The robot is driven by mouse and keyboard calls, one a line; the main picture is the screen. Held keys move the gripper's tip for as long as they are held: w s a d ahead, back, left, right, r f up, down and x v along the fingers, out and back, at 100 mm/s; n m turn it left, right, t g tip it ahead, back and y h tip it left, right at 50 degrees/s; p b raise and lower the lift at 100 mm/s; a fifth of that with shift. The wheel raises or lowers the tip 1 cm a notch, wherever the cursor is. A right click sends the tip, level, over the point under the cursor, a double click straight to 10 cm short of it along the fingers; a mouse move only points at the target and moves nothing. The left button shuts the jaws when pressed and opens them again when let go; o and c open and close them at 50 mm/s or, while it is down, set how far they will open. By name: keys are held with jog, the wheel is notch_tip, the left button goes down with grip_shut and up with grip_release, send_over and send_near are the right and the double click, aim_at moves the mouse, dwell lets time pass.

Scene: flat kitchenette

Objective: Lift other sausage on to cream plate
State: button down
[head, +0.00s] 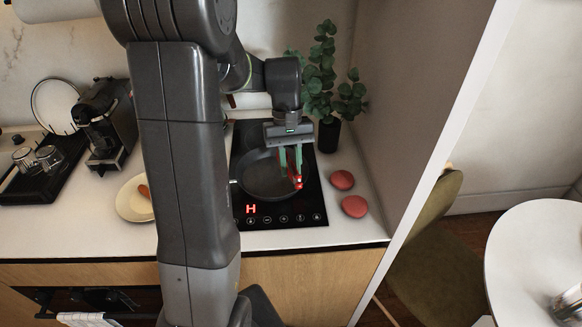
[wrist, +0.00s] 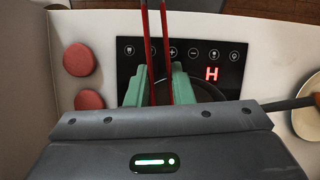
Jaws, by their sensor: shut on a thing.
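My gripper (head: 291,164) points down over the dark frying pan (head: 262,189) on the hob. Its green fingers are shut on red tongs (head: 296,184), whose tips reach down into the right side of the pan. In the wrist view, the two red arms of the tongs (wrist: 146,45) run out from between my gripper's fingers (wrist: 158,92), with a gap between them. The cream plate (head: 131,207) lies left of the hob, partly hidden behind my arm. An orange-brown sausage (head: 145,191) shows on it. I cannot make out a sausage in the pan or in the tongs.
Two red round pieces (head: 342,180) (head: 354,206) lie on the counter right of the black hob (head: 300,208). A potted plant (head: 327,100) stands behind. A coffee machine (head: 105,120) and a dark tray with glasses (head: 40,165) are at the left. A partition wall bounds the right side.

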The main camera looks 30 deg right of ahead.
notch_tip(320, 180, up, 6)
jog(key=shift+f, duration=0.25)
dwell(0.4)
